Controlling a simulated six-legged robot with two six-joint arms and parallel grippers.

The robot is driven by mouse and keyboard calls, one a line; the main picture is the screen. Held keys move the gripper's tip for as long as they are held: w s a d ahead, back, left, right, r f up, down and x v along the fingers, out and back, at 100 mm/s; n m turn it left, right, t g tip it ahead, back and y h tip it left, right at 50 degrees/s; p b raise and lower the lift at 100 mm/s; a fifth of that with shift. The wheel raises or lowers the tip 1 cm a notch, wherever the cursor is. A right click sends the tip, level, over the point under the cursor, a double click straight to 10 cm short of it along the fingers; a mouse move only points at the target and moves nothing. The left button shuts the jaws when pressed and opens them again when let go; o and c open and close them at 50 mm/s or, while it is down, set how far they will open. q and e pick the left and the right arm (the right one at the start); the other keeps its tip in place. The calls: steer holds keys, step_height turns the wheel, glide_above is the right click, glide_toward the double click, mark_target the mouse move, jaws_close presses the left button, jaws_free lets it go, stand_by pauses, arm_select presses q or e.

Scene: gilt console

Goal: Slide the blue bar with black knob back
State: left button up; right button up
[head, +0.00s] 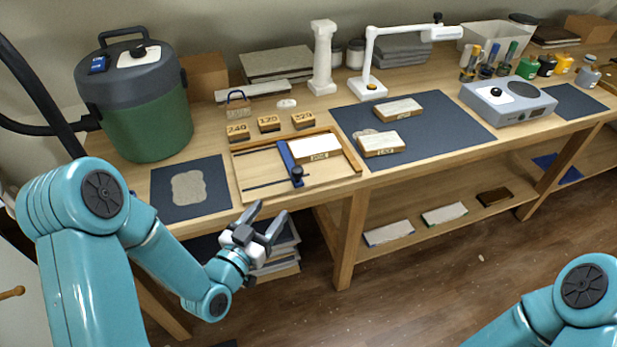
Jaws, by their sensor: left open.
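The blue bar (287,160) lies across a wooden tray (259,190) on the bench, running from back to front. Its black knob (297,171) is at the front end of the bar. A wooden block with a white top (315,148) sits in the tray, right beside the bar. My left gripper (266,219) is open and empty, in front of the bench edge, nearer than the tray and left of the knob. It is apart from the bar. My right arm shows at the lower right, but its gripper is out of view.
Small blocks marked 240 (238,133), 120 (269,124) and 320 (303,120) stand behind the tray. A dark mat (191,188) lies to its left and a larger mat (440,127) with two blocks to its right. A green and grey canister (150,120) stands at the left.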

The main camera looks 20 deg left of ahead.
mark_target(294, 173)
arm_select(q)
steer(key=w+p, duration=0.1)
steer(key=w, duration=0.4)
steer(key=w+d+p, duration=0.1)
steer(key=w, duration=0.4)
steer(key=w+d+p, duration=0.1)
steer(key=w+p, duration=0.1)
steer(key=w, duration=0.4)
steer(key=shift+d+f, duration=0.1)
steer(key=shift+f, duration=0.05)
jaws_close()
steer(key=s+a+b, duration=0.2)
steer(key=a, duration=0.1)
steer(key=s+a+b, duration=0.2)
steer(key=a, duration=0.1)
steer(key=s+a+b, duration=0.2)
steer(key=a, duration=0.2)
steer(key=shift+s+f, duration=0.15)
steer(key=shift+s, duration=0.05)
steer(key=shift+s+a, duration=0.35)
steer(key=shift+a, duration=0.05)
